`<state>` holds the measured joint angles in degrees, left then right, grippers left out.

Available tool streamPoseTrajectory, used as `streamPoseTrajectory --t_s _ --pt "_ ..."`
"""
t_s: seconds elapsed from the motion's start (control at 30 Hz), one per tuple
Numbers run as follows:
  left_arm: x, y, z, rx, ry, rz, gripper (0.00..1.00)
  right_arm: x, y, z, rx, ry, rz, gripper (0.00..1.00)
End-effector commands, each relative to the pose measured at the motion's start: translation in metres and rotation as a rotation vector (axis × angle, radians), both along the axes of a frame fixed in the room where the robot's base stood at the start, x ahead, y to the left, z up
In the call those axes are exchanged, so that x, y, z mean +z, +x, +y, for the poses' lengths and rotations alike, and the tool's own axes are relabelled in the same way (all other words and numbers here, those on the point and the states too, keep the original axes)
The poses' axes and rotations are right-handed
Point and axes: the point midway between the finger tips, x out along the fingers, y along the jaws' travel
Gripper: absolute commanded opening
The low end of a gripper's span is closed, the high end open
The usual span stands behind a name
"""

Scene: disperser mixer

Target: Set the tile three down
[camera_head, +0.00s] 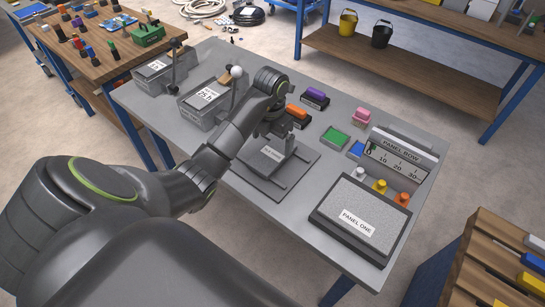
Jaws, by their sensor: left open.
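My left gripper (279,143) points down over a grey tile (266,166) near the middle of the grey table. The tile has a small white label whose print is too small to read, so I cannot tell whether it is tile three. It lies on a wider dark plate (248,176). The gripper is open, with its fingers close to the tile's far edge; I cannot tell whether they touch it. To the right lies a speckled grey panel (372,198) in a dark frame, labelled PANEL ONE. My right gripper is not in view.
Two grey boxes (206,107) with levers stand at the left of the table. Orange (296,111), purple (317,94), pink (361,115), green (335,138) and blue (356,149) pieces lie beyond the gripper. A PANEL ROW scale (400,157) and small knobs stand behind the panel.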

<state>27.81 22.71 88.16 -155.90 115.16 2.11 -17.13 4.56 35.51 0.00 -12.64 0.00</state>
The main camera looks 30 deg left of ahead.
Motion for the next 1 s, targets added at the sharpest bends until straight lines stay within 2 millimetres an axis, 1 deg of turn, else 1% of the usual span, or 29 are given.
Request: streamPoseTrajectory --t_s 0.03,0.2,0.27,0.33,0.4,0.57,0.6,1.0 --pt "-0.009 -0.001 -0.001 0.0 -0.001 0.001 0.98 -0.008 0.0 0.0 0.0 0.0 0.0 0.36" --pt "-0.029 -0.002 -0.005 0.0 0.0 0.001 0.98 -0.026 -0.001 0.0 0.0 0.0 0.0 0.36" --pt "-0.033 -0.002 -0.005 0.001 -0.002 0.005 0.98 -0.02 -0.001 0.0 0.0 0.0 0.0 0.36" --pt "-0.041 -0.002 -0.005 0.001 -0.002 0.005 0.98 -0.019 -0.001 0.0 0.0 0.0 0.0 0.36" --pt "-0.045 -0.002 -0.005 0.0 0.0 0.001 0.98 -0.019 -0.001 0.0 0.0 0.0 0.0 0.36" --pt "-0.045 -0.001 -0.005 0.0 0.0 0.0 0.98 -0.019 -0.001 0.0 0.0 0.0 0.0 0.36" --pt "-0.045 -0.002 -0.005 0.0 0.0 0.0 0.97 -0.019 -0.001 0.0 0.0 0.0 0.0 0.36" --pt "-0.045 -0.001 -0.004 0.0 0.0 0.0 0.45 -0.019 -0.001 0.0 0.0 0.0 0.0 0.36"
